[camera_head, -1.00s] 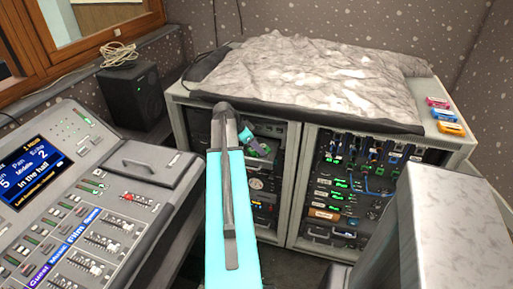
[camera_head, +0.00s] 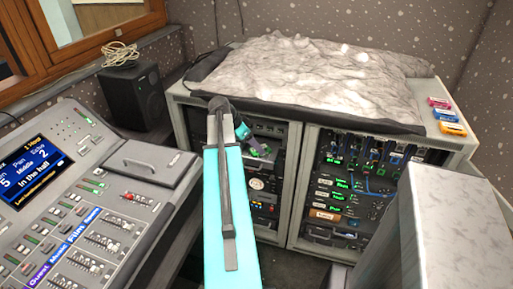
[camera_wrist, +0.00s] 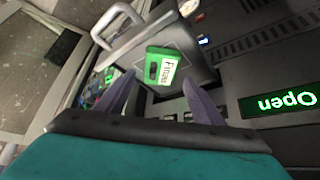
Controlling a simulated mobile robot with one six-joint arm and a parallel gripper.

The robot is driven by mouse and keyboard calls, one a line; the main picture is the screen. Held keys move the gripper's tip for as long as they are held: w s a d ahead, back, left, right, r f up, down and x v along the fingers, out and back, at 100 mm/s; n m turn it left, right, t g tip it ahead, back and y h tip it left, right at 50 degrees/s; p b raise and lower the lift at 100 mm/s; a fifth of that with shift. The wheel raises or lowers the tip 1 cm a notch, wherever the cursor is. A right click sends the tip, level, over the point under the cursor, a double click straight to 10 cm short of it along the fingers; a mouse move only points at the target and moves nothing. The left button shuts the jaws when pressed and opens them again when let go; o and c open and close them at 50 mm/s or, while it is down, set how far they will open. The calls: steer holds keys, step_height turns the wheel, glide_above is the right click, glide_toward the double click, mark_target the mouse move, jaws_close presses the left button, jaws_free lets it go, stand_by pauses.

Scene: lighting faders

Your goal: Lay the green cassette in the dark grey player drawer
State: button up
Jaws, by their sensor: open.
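The green cassette (camera_wrist: 163,67) with a white label lies on the dark grey drawer (camera_wrist: 194,58), which has a pale handle on its front, in the wrist view. Whether it lies flat against the drawer's floor I cannot tell. My gripper (camera_wrist: 160,88) is open, with its two purple-grey fingers spread at either side just short of the cassette; nothing is held. In the head view my gripper (camera_head: 253,142) is at the upper part of the left rack, and the green cassette (camera_head: 262,151) shows small beside it; my arm hides part of the rack.
A green-lit "Open" display (camera_wrist: 291,102) is on the player beside the drawer. Several coloured cassettes (camera_head: 447,115) lie on the rack top at the right. A crumpled grey cover (camera_head: 310,70) lies on the racks. The mixing desk (camera_head: 90,200) stands at the left.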

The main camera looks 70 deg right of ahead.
steer(key=b+v, duration=0.1)
steer(key=v, duration=0.8)
stand_by(0.9)
